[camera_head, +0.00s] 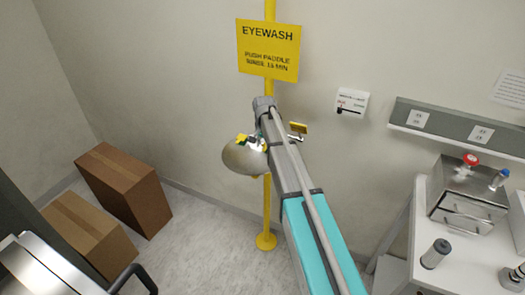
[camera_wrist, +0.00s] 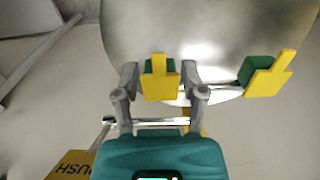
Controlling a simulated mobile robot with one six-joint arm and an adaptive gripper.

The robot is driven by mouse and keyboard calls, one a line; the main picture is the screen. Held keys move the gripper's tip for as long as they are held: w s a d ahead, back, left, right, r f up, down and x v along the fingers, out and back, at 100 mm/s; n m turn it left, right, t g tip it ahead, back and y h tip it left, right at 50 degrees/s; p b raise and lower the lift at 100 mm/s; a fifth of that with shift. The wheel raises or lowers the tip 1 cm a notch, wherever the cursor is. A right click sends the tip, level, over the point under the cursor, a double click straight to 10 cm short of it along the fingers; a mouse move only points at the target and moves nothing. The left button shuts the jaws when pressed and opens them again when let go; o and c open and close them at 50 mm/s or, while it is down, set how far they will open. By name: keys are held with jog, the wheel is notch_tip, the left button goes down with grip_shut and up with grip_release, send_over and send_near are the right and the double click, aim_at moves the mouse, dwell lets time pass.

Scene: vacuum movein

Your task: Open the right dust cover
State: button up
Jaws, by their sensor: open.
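The eyewash bowl (camera_head: 240,158) is a round metal dish on a yellow pole. It fills the top of the wrist view (camera_wrist: 225,30). Two green nozzles with yellow dust covers stand over it. The right dust cover, on the head view's right, shows in the wrist view (camera_wrist: 160,88) between my fingers. The other cover (camera_wrist: 268,80) is apart to the right there, and at the bowl's left in the head view (camera_head: 241,138). My gripper (camera_wrist: 160,73) is open around the right cover; contact cannot be told. My arm partly hides this spot in the head view.
A yellow push paddle (camera_head: 298,127) juts out right of the pole. A yellow eyewash sign (camera_head: 268,50) hangs above. Cardboard boxes (camera_head: 125,188) stand on the floor at left. A white bench (camera_head: 440,272) with a metal box (camera_head: 468,195) is at right.

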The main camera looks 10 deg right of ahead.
jog(key=shift+f, duration=0.3)
grip_shut()
jog(key=shift+a, duration=0.2)
jog(key=shift+d, duration=0.15)
